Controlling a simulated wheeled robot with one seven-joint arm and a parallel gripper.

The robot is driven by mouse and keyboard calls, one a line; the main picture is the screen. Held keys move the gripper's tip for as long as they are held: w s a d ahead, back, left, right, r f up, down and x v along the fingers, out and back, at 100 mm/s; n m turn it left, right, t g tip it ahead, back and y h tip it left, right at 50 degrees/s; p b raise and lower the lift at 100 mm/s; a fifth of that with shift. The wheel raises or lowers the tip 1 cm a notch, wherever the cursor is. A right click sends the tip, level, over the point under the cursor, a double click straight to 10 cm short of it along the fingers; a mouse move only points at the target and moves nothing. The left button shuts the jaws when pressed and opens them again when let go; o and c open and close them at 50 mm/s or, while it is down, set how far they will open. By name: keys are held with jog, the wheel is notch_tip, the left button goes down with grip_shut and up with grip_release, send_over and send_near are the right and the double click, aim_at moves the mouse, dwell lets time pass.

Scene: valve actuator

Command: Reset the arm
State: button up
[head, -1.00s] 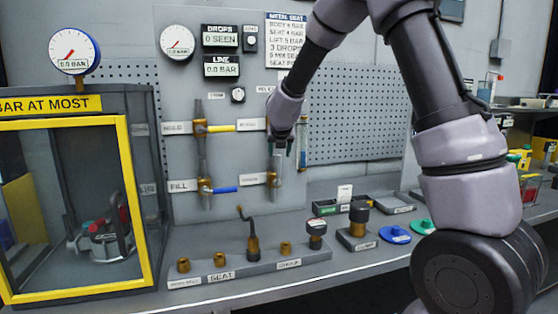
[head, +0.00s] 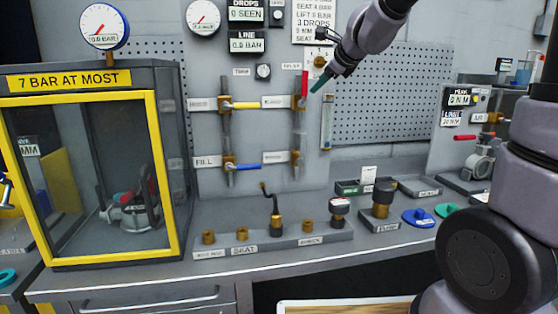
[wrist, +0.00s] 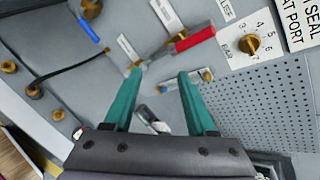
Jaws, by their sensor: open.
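My arm is raised in front of the panel on the right in the head view. My gripper (head: 320,82) has green fingers, which point down and left near the red valve handle (head: 305,84). In the wrist view the two fingers (wrist: 161,75) are spread apart with nothing between them. The red handle (wrist: 196,38) lies beyond the fingertips there, apart from them as far as I can tell. The yellow handle (head: 245,105) and the blue handle (head: 248,166) lie sideways on the panel.
A yellow-framed cabinet (head: 160,200) stands at the left. A grey seat rack (head: 215,252) with brass fittings sits on the bench below the panel. Blue (head: 418,218) and green (head: 446,210) discs lie at the right. A pegboard (head: 390,95) is behind my arm.

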jog(key=s+d+f+n+g, duration=0.1)
jog(key=s+d+n, duration=0.3)
jog(key=s, duration=0.5)
jog(key=s+d+f+n+g+h, duration=0.1)
jog(key=s+d+n, duration=0.3)
jog(key=s+n, duration=0.4)
jog(key=s+d+f+n+g+h, duration=0.1)
jog(key=s+d+n, duration=0.3)
jog(key=s, duration=0.6)
jog(key=n+g, duration=0.1)
jog(key=n, duration=0.1)
jog(key=shift+f+n, duration=0.15)
jog(key=shift+n, duration=0.25)
jog(key=shift+w, duration=0.1)
